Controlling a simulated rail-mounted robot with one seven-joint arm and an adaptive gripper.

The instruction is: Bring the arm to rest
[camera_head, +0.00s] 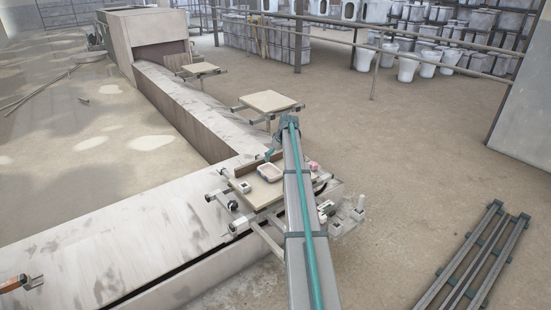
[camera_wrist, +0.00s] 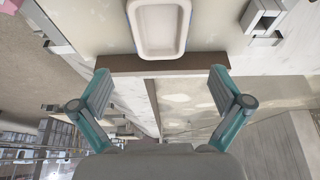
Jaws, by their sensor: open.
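My gripper (camera_wrist: 160,88) is open in the wrist view, with its two teal and grey fingers wide apart and nothing between them. Its fingertips are near a brown upright strip (camera_wrist: 160,65) on the edge of a pale board (camera_wrist: 95,25). A small white basin with a blue edge (camera_wrist: 158,28) lies on that board, beyond the fingertips. In the head view the same basin (camera_head: 269,173) lies on the board (camera_head: 256,194), beside my grey and teal arm. My arm hides part of the board and most of the gripper there.
Two more square boards on brackets stand along the line, one nearer (camera_head: 268,101) and one farther (camera_head: 200,69). The pale track (camera_head: 110,235) runs to a box-like housing (camera_head: 145,35). A metal rail frame (camera_head: 475,258) lies at the right. Open floor (camera_head: 420,125) is between.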

